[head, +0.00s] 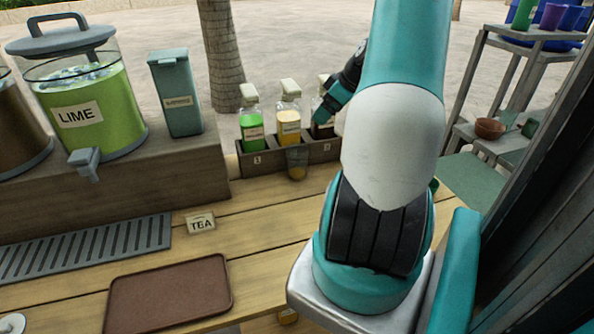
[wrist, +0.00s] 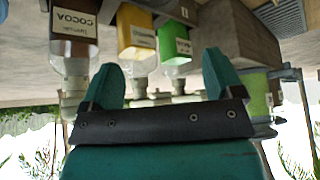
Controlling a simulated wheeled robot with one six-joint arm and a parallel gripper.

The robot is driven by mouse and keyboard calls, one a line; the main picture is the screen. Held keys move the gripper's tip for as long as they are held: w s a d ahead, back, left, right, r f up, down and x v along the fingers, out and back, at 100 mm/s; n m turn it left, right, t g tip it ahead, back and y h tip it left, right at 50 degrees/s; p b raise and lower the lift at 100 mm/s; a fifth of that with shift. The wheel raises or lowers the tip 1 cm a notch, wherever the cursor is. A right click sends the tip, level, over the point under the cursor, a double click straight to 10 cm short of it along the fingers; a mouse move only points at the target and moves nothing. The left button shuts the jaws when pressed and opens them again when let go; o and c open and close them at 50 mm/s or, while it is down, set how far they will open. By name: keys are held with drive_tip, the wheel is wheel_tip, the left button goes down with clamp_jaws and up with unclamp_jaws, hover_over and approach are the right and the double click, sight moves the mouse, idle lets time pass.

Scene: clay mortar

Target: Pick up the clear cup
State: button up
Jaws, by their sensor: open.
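A small clear cup (head: 297,163) stands upright in front of the bottle rack in the head view, with the yellow bottle behind it. Its lower part looks yellowish; I cannot tell whether that is its contents or the wood seen through it. My gripper (head: 322,113) is above and to the right of the cup, by the rightmost bottle, and partly hidden by my arm. In the wrist view, which is upside down, my gripper (wrist: 163,64) has its two teal fingers wide apart with nothing held between them. I cannot make out the cup clearly there.
The dark rack (head: 290,155) holds a green bottle (head: 251,125), a yellow bottle (head: 288,120) and a cocoa bottle (wrist: 75,35). A lime dispenser (head: 90,105), a tea sign (head: 200,223) and a brown tray (head: 168,295) are at left.

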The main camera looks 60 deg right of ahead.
drive_tip(key=p, duration=0.2)
approach(299, 147)
drive_tip(key=a, duration=0.1)
drive_tip(key=w+a+f, duration=0.1)
drive_tip(key=a, duration=0.1)
drive_tip(key=shift+f, duration=0.25)
drive_tip(key=p+x, duration=0.1)
drive_tip(key=x, duration=0.4)
drive_tip(key=shift+f+p, duration=0.3)
drive_tip(key=shift+p, duration=0.05)
drive_tip(key=shift+c, duration=0.2)
drive_tip(key=c, duration=1)
drive_tip(key=shift+r, duration=0.1)
